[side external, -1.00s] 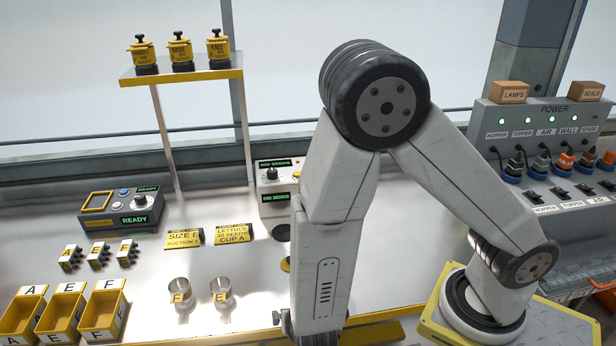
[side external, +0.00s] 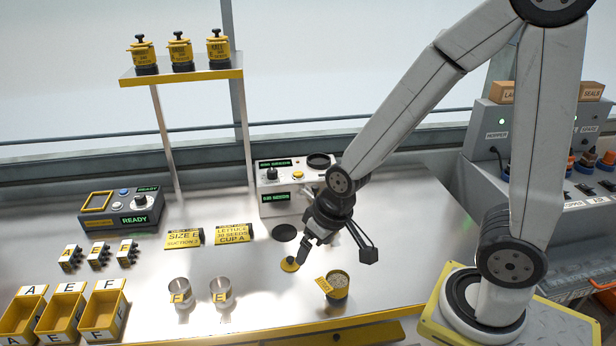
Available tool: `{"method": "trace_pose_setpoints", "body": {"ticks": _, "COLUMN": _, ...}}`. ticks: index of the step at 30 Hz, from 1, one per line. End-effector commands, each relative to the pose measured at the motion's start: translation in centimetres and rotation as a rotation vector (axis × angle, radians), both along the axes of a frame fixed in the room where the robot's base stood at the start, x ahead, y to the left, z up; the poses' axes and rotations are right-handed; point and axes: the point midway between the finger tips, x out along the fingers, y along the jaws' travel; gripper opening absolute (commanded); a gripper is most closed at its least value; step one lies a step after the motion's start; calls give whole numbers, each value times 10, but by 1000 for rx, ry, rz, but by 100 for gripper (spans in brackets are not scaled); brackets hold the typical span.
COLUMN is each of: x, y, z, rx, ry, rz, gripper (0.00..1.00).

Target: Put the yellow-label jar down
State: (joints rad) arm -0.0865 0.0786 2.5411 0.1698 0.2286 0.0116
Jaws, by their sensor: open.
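An open dark jar with a yellow label (side external: 337,296) stands upright on the bench, with pale, grainy contents showing at its mouth. My gripper (side external: 336,256) is open and empty above and behind it, with its two fingers spread wide and apart from the jar. A small yellow disc (side external: 289,265) lies on the bench close to the left finger. Three more jars with yellow labels (side external: 180,50) stand on the raised shelf (side external: 180,76).
Two clear cups (side external: 221,294) stand left of the jar. A grey seed device (side external: 275,190) and a dark disc (side external: 284,232) are behind. Yellow bins (side external: 103,312) are at front left. The power panel (side external: 497,120) is at right.

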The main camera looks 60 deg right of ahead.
Motion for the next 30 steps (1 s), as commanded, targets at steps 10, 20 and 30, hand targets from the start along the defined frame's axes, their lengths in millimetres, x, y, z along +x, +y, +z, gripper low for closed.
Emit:
{"method": "trace_pose_setpoints", "body": {"ticks": 10, "x": -18, "y": -34, "z": 12, "rx": -87, "ry": 59, "rz": 75, "gripper": 100}}
{"method": "trace_pose_setpoints", "body": {"ticks": 20, "x": -18, "y": -33, "z": 12, "rx": -86, "ry": 59, "rz": 75, "gripper": 100}}
{"method": "trace_pose_setpoints", "body": {"ticks": 30, "x": -18, "y": -33, "z": 12, "rx": -85, "ry": 58, "rz": 74, "gripper": 100}}
